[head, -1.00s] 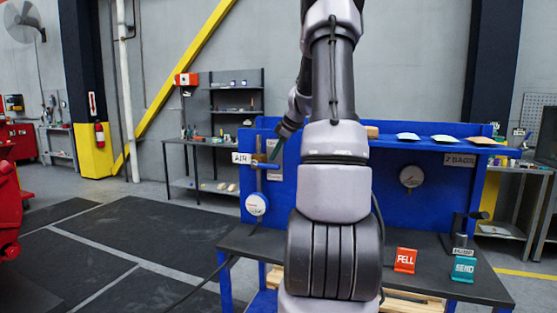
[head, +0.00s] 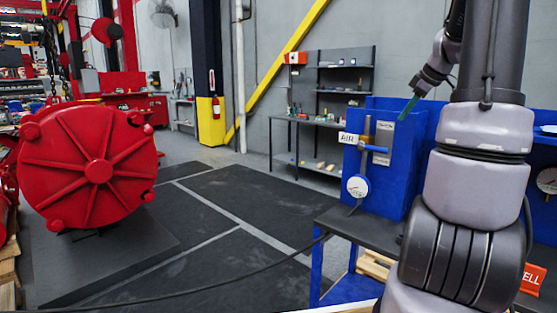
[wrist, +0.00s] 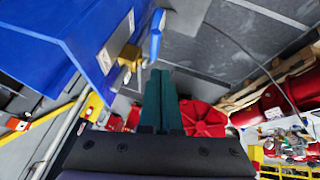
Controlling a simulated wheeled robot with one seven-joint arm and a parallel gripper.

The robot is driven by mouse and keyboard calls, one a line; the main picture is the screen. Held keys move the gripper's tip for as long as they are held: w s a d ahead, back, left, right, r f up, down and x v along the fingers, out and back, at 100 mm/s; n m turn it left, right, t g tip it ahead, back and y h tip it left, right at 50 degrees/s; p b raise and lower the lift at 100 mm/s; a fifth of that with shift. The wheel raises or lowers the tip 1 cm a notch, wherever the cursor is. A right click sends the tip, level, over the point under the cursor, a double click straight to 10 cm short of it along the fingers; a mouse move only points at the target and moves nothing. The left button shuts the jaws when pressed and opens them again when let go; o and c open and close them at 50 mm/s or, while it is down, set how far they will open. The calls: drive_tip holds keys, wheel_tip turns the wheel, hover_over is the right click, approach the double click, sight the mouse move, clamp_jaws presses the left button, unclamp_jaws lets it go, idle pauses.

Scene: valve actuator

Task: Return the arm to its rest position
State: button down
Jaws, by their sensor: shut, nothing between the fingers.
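My arm rises in front of the blue workbench at the right of the head view. My gripper (head: 408,107) is a small dark wrist end with green fingers, above and right of the white AIR sign (head: 348,138). In the wrist view the two green fingers (wrist: 161,88) lie together, shut and empty. The air valve's brass body (wrist: 129,57) and blue handle (wrist: 156,38) show beyond the fingertips on the blue panel. The fingers appear apart from the valve.
A round gauge (head: 358,186) hangs below the AIR sign. A big red finned machine (head: 97,170) stands at left. A dark hose (head: 250,270) crosses the floor toward the bench. Dark floor mats (head: 240,200) between them are clear. A grey shelf (head: 345,90) stands behind.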

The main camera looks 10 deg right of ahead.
drive_tip(key=s+a+r+m, duration=0.3)
drive_tip(key=s+a, duration=0.1)
drive_tip(key=a, duration=0.8)
drive_tip(key=s+a+m+t, duration=0.1)
drive_tip(key=s+a+m, duration=0.9)
drive_tip(key=s+a, duration=0.5)
drive_tip(key=s+f, duration=0.1)
drive_tip(key=s, duration=0.3)
drive_tip(key=shift+s+a, duration=0.25)
drive_tip(key=shift+a, duration=0.15)
drive_tip(key=shift+a, duration=0.1)
